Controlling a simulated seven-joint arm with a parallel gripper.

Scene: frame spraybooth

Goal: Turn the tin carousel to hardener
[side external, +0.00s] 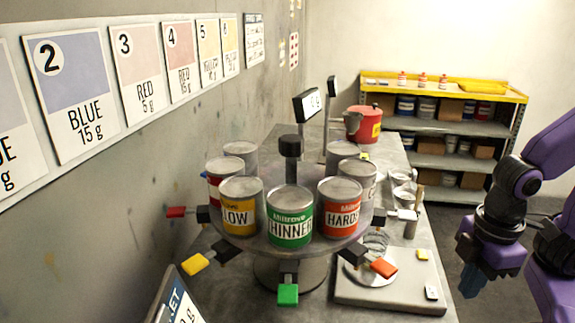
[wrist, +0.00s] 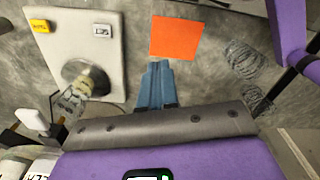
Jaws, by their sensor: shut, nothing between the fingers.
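The tin carousel (side external: 262,240) is a round grey turntable with a black-topped centre post, bearing several tins. The green THINNER tin (side external: 289,228) faces the camera. The tin reading "HARD", its label partly cut off by the curve, is the hardener tin (side external: 341,220), just right of it. A yellow-labelled tin (side external: 240,218) is on the left. Coloured paddles stick out from the rim, including green (side external: 288,294) and orange (side external: 384,268). My gripper (side external: 472,282) is right of the carousel, apart from it. In the wrist view its blue fingers (wrist: 155,88) are together and empty.
A scale (side external: 390,292) with a clear cup on its pan stands right of the carousel; its plate (wrist: 108,20) also shows in the wrist view. A flat orange square (wrist: 178,37) lies beyond my fingertips. A red pot (side external: 363,125) and clear cups (side external: 402,178) stand behind.

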